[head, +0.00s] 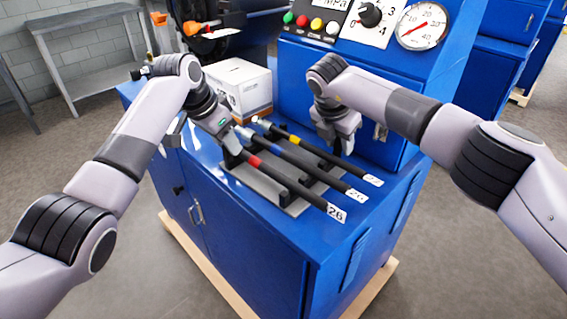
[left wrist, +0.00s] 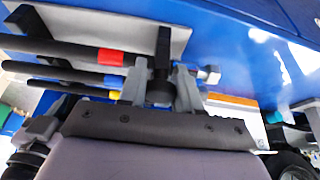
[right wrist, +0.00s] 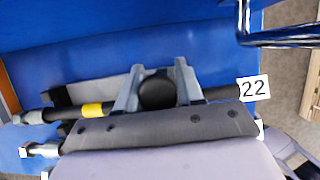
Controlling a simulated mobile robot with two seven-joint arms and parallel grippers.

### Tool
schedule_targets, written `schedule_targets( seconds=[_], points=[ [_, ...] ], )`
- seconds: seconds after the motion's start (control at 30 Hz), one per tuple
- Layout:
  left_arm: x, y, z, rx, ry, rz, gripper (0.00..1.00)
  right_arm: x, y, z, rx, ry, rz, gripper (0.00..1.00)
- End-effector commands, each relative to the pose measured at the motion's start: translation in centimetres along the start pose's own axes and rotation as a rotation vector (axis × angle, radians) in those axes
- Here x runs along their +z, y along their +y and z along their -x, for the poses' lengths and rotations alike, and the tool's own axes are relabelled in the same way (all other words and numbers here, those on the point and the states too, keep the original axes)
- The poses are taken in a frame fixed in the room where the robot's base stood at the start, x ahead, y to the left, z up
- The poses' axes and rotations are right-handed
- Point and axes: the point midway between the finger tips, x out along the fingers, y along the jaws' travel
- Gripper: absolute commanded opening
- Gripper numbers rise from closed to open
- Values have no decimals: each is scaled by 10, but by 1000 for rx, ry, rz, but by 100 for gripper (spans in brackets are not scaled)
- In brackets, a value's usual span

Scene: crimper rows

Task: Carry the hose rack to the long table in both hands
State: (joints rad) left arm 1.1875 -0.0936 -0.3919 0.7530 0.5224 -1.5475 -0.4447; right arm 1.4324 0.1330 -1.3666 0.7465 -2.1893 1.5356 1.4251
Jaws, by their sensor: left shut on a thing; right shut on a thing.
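The hose rack (head: 294,208) is a grey plate with black upright posts on the blue machine's top; I cannot tell whether it is slightly lifted. It bears three black hoses with red (head: 254,162), blue (head: 290,155) and yellow (head: 296,140) bands and white number tags. My left gripper (head: 231,152) is shut on a black part at the rack's left end, also seen in the left wrist view (left wrist: 160,88). My right gripper (head: 336,146) is shut at the far right side, around a black round-ended part in the right wrist view (right wrist: 157,90).
A grey table (head: 95,22) stands by the wall at the back left, with open floor before it. A white box (head: 240,82) is beside the rack. The blue machine (head: 250,240) has a control panel with a gauge (head: 422,26) behind the rack.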

Motion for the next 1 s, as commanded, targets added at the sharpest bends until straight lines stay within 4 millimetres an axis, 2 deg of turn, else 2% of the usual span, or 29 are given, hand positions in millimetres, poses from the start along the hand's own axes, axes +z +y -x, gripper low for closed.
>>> schedule_targets(
  seconds=[0.37, 0.8, 1.0],
  points=[
    [-8, 0, 16, -3, 7, -2, 0, 6, 1, 15, 5, -2, -2, 0],
    [-20, 0, 44, -4, 8, -3, 0, 18, 1, 44, 5, -2, -2, 0],
    [-22, 0, 50, -4, 8, -3, 0, 20, 1, 48, 4, -2, -2, 0]
  ],
)
